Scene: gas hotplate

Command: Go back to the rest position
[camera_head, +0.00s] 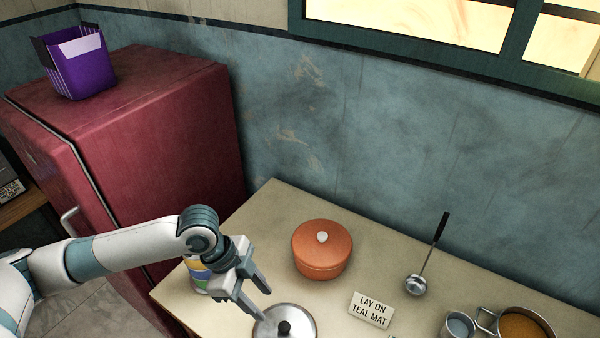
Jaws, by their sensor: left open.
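My left arm comes in from the left, and its gripper (252,301) is over the left part of the counter. Its two fingers are apart with nothing between them. Below and right of the fingertips lies a round metal lid (302,321) with a dark knob. Behind the gripper stands a can with a coloured label (197,272), partly hidden by the arm. My right gripper is not in view.
On the counter (385,246) are an orange lidded pot (321,255), a ladle (417,284), a sign reading "LAY ON TEAL MAT" (371,310), a metal cup (458,327) and a pan with brown contents (522,328). A red fridge (165,130) with a purple box (82,70) stands left.

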